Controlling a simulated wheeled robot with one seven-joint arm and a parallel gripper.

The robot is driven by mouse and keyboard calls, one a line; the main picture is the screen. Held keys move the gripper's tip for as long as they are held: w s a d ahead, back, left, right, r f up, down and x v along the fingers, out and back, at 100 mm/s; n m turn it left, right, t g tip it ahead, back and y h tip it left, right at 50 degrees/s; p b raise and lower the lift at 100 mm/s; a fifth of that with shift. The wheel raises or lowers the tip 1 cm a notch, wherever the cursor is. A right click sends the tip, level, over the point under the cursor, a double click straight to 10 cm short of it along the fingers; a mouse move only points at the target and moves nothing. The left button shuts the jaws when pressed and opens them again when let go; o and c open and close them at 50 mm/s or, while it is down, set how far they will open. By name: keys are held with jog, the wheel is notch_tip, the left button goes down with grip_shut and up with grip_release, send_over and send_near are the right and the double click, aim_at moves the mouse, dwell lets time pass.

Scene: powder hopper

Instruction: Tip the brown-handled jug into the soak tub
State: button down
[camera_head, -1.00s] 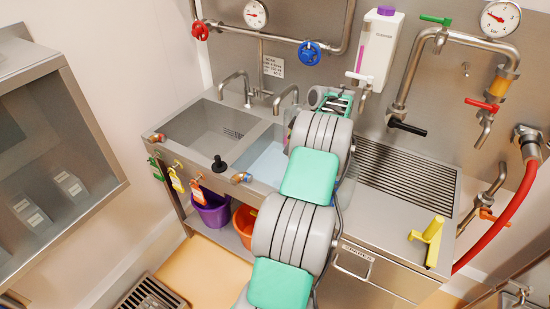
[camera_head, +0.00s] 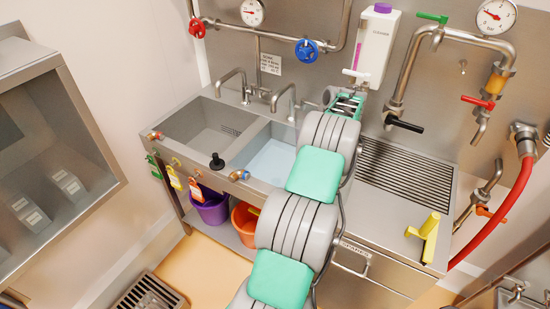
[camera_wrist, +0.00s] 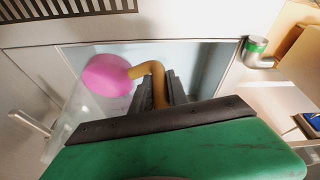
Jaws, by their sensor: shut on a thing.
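In the wrist view my gripper (camera_wrist: 176,92) is shut on the brown handle (camera_wrist: 158,86) of the jug. The jug's clear body (camera_wrist: 75,118) lies to the left of the handle, with a round pink patch (camera_wrist: 106,76) showing at its upper part. Its exact tilt is hard to tell. The pale blue basin, which looks like the soak tub (camera_wrist: 205,58), shows behind the handle. In the head view this basin (camera_head: 268,160) is the right one of two, filled pale blue. My arm hides the gripper and jug there.
The empty left basin (camera_head: 203,125) and two taps are beside the tub. A slotted drainboard (camera_head: 408,178) lies to the right, with a yellow tool (camera_head: 428,236) at the front. A white dispenser (camera_head: 377,45), pipes and valves line the back wall. Purple (camera_head: 211,208) and orange buckets stand below.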

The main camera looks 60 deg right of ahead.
jog(key=shift+w+a+f+g+h, duration=0.15)
jog(key=shift+f+g+h, duration=0.45)
jog(key=shift+h, duration=0.3)
jog(key=shift+w+a+f+n+g+h, duration=0.1)
jog(key=shift+a+f+n+g+h, duration=0.05)
jog(key=shift+f+g+h, duration=0.25)
jog(key=shift+w+a+f+n+g+h, duration=0.15)
jog(key=shift+f+g+h, duration=0.1)
jog(key=shift+h, duration=0.25)
jog(key=shift+s+f+g+h+b, duration=0.15)
jog(key=shift+g+h, duration=0.3)
jog(key=shift+h, duration=0.4)
jog(key=shift+w+g+h+b, duration=0.15)
jog(key=shift+g+h, duration=0.25)
jog(key=shift+h, duration=0.45)
jog(key=shift+s+d+n, duration=0.1)
jog(key=shift+s+n, duration=0.05)
jog(key=shift+n, duration=0.15)
jog(key=shift+s+d+f+g+h+b, duration=0.3)
jog(key=shift+g+h+b, duration=0.2)
jog(key=shift+h+b, duration=0.55)
jog(key=shift+s+d+f+n+g+h+b, duration=0.15)
jog(key=shift+g+h+b, duration=0.3)
jog(key=shift+b, duration=0.7)
jog(key=shift+d+f+n+g+h+b, duration=0.2)
jog(key=shift+h+b, duration=0.4)
jog(key=shift+b, duration=0.5)
